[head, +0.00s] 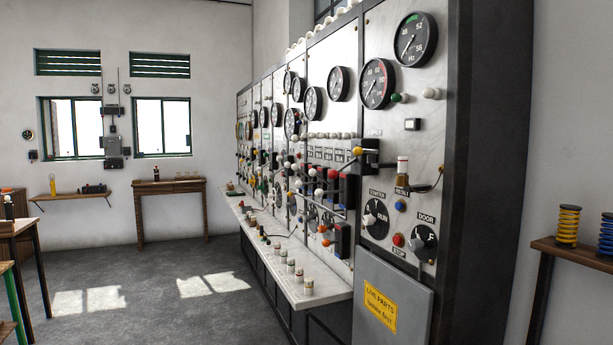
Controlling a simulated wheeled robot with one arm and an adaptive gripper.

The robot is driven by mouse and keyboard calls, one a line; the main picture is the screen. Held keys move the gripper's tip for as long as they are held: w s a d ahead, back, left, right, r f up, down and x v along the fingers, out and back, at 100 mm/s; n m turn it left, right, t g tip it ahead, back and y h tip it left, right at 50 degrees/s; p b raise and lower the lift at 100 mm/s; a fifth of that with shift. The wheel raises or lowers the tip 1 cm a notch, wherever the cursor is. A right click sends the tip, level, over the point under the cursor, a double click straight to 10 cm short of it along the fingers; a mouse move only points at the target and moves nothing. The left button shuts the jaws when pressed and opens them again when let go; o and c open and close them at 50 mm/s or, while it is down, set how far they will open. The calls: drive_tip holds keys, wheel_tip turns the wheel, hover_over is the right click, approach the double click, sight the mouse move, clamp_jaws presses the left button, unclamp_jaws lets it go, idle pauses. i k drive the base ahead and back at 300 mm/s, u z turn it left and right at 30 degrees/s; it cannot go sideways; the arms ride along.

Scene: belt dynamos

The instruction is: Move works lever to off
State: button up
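A long pale switchboard (345,50) with a dark frame runs along the right side. Several levers with coloured knobs stick out of it. One has a yellow knob (357,151) by a black box (372,158). Another has a red knob (333,174), with a white knob (312,172) beside it. Lower down are an orange knob (323,229) and a second orange knob (326,243). The small labels there are too small to read, so I cannot tell which lever is the works lever or its position. My gripper is not in view.
The near panel has a starter dial (376,220), a door dial (424,243) and a yellow warning plate (380,309). A pale ledge (325,291) juts out below the levers. A wooden table (170,185) stands at the back wall. Grey floor (150,260) left of the board is clear.

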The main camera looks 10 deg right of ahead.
sight(312, 171)
drive_tip(key=u, duration=0.35)
drive_tip(key=i, duration=1)
drive_tip(key=u, duration=0.6)
drive_tip(key=i, duration=1.25)
drive_tip(key=u, duration=0.05)
